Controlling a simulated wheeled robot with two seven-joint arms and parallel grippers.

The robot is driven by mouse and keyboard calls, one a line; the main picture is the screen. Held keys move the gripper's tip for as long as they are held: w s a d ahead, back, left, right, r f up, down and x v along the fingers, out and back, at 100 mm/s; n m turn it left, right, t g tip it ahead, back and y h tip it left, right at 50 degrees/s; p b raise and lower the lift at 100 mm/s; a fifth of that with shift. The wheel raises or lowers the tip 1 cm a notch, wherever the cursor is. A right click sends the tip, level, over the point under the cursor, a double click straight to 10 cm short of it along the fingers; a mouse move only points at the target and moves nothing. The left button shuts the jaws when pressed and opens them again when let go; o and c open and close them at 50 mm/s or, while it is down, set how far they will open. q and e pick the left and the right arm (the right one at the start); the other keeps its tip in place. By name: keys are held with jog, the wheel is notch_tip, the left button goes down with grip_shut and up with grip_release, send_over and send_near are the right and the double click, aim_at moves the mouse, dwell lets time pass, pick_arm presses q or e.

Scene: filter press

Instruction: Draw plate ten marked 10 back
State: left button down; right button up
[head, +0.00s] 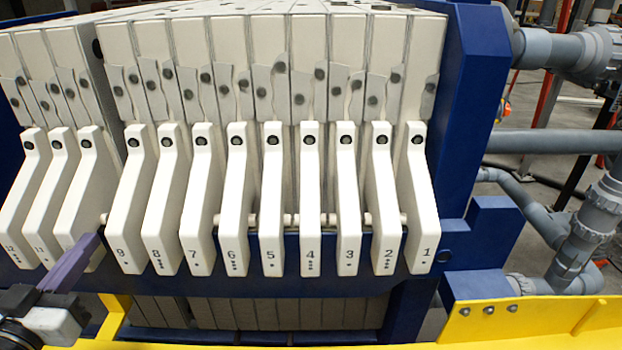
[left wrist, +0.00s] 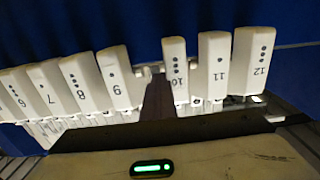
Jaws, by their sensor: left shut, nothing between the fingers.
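Plate ten's white handle (head: 88,195) is third from the left in the head view, between handle 11 (head: 58,190) and handle 9 (head: 132,200). Its number is hidden there by my left gripper (head: 92,243), a purple-grey finger shape in front of its lower end. In the left wrist view the handle marked 10 (left wrist: 175,70) shows upside down. There the shut, empty left gripper (left wrist: 158,85) points into the gap between handles 10 and 9, close beside handle 10; I cannot tell whether it touches. My right gripper is not in view.
Handles 9 to 1 run in a row to the right, before a blue beam (head: 345,255). A wider gap separates handle 9 from handle 10. A yellow rail (head: 530,320) crosses the front. Grey pipes (head: 560,140) stand at the right.

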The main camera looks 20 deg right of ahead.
pick_arm(q)
jog(key=a, duration=0.1)
jog(key=w+a, duration=0.1)
jog(key=a, duration=0.1)
jog(key=shift+a+y, duration=0.1)
jog(key=shift+y, duration=0.2)
jog(key=shift+w+a+p, duration=0.2)
jog(key=shift+w+a, duration=0.05)
jog(key=shift+a, duration=0.35)
jog(key=shift+w+a+p, duration=0.2)
jog(key=shift+w+a, duration=0.05)
jog(key=shift+a, duration=0.35)
jog(key=shift+w+a+r, duration=0.1)
jog(key=shift+w+a, duration=0.1)
jog(key=shift+a, duration=0.3)
jog(key=shift+w+a+r, duration=0.1)
jog(key=shift+w+a, duration=0.05)
jog(key=shift+a, duration=0.35)
jog(key=shift+w+a, duration=0.25)
jog(key=shift+a, duration=0.45)
jog(key=shift+s+a+f+p, duration=0.1)
jog(key=shift+f+p, duration=0.05)
jog(key=shift+p, duration=0.15)
jog(key=p, duration=0.2)
send_near(31, 246)
jog(key=w+d, duration=0.1)
jog(key=d, duration=0.1)
jog(key=shift+w+f, duration=0.1)
jog(key=shift+f, duration=0.2)
